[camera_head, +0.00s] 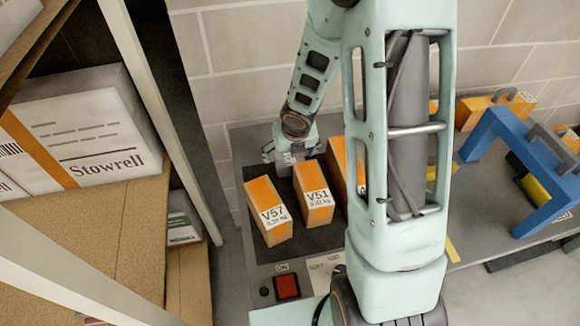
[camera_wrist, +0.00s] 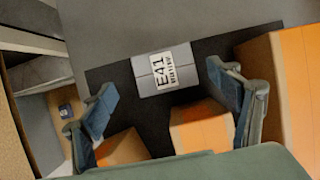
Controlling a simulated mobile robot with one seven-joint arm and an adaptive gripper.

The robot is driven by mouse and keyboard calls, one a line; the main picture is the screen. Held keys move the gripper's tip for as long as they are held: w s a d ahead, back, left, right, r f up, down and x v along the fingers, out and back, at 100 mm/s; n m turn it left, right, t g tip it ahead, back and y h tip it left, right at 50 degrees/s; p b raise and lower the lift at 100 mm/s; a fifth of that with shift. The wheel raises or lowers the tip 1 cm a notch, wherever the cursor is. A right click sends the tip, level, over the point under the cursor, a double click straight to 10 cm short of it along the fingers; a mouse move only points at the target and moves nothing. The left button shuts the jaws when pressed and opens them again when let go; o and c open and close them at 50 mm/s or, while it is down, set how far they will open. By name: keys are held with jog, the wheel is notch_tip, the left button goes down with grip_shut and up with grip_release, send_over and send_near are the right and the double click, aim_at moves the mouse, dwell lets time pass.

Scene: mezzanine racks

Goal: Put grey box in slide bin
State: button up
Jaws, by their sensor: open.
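The grey box (camera_wrist: 150,86) lies on a dark mat in the wrist view, with a white label reading E41. My gripper (camera_wrist: 162,78) is open, its two blue-grey fingers apart on either side of the view, with the box between and a little beyond their tips. No contact shows. In the head view my gripper (camera_head: 290,152) is low over the far end of the mat, behind the orange boxes. The grey box is hard to tell from the gripper there. I cannot make out which thing is the slide bin.
Orange boxes V57 (camera_head: 268,210) and V51 (camera_head: 314,193) stand close in front of my gripper, with another (camera_head: 337,170) beside them. A red button (camera_head: 287,287) is at the near edge.

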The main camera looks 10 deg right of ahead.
aim_at(290, 159)
jog(key=x, duration=0.1)
jog(key=b+x, duration=0.1)
jog(key=x, duration=0.1)
jog(key=b+x, duration=0.1)
jog(key=x, duration=0.1)
jog(key=shift+s+d+f, duration=0.15)
jog(key=shift+d+f, duration=0.05)
jog(key=shift+d, duration=0.05)
jog(key=c, duration=1.4)
jog(key=shift+r, duration=0.15)
notch_tip(290, 159, up, 10)
jog(key=p, duration=0.6)
